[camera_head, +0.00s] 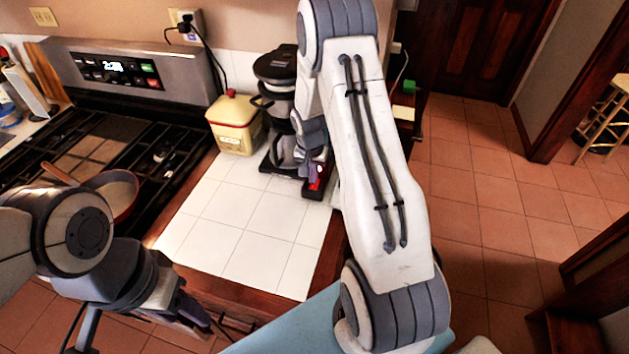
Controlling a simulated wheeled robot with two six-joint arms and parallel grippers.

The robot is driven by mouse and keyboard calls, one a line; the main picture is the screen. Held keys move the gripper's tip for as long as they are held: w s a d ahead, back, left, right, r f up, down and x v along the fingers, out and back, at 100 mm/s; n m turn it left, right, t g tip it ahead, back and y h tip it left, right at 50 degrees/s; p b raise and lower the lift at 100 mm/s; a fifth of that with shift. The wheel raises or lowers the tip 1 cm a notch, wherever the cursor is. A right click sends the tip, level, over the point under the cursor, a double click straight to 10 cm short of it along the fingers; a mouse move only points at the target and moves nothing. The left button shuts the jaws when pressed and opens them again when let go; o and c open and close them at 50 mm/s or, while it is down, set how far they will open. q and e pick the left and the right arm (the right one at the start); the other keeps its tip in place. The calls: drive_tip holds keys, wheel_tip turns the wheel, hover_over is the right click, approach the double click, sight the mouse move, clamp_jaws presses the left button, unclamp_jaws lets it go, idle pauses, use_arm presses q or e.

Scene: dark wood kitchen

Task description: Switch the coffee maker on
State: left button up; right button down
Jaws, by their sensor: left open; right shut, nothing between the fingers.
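The dark coffee maker (276,66) stands at the back right of the white tiled counter, its base (268,166) on the tiles. My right arm comes up across the view and covers its right side. My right gripper (316,178) is shut and empty, low at the coffee maker's front right, close to a red part (314,190) near the base. I cannot tell whether the fingers touch it. My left gripper (192,318) is open and empty, low at the counter's front edge, away from the coffee maker.
A cream canister with a red knob (235,122) stands left of the coffee maker. A stove (104,160) with a pan (116,192) is at the left. Cords hang from the wall outlet (187,24). The counter tiles (238,215) in front are clear.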

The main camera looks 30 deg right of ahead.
sight(311, 188)
wheel_tip(311, 188, up, 5)
drive_tip(key=p, duration=0.3)
drive_tip(key=shift+r, duration=0.2)
idle(0.4)
drive_tip(key=s+a+r+n+y+b, duration=0.15)
drive_tip(key=s+a+r+n, duration=0.3)
drive_tip(key=a, duration=0.65)
drive_tip(key=s+a+r+n+b, duration=0.3)
drive_tip(key=s+a+r+n, duration=0.15)
drive_tip(key=a, duration=0.65)
drive_tip(key=s+a+r+n+b, duration=0.1)
drive_tip(key=s+a+n, duration=0.2)
drive_tip(key=s, duration=0.6)
drive_tip(key=s+a+r+n+g+b, duration=0.1)
drive_tip(key=s+a+n, duration=0.3)
drive_tip(key=s, duration=0.6)
drive_tip(key=shift+r+n+y+b, duration=0.3)
drive_tip(key=shift+n+y+b, duration=0.05)
drive_tip(key=shift+n+y, duration=0.15)
